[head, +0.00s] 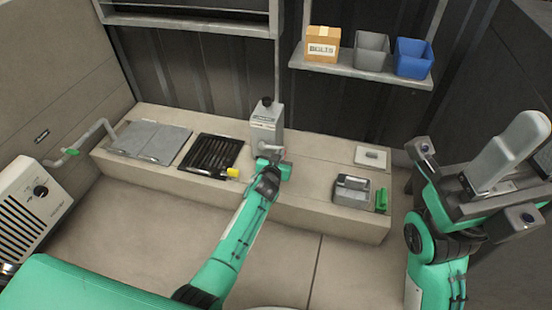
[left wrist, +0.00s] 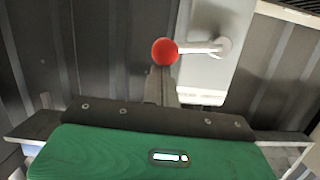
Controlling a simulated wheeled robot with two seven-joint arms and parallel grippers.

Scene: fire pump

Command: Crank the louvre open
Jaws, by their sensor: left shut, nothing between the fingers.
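The grey crank box (head: 267,118) stands upright on the long bench, right of the dark slatted louvre panel (head: 212,153). In the left wrist view, the crank's red knob (left wrist: 165,52) sits on a pale arm (left wrist: 200,49) reaching left from a round hub (left wrist: 221,47). My left gripper (head: 270,164) is in front of the box and hides part of its lower front. In the wrist view its fingers (left wrist: 161,84) are shut and empty, with their tips at the knob's lower edge. I cannot tell whether they touch it.
Grey lids (head: 150,138) lie at the bench's left end. A grey caddy (head: 351,189) and a green item (head: 381,200) stand on the right part. A shelf above holds a cardboard box (head: 322,44), a grey bin (head: 371,51) and a blue bin (head: 413,58). A heater-like unit (head: 30,207) stands left.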

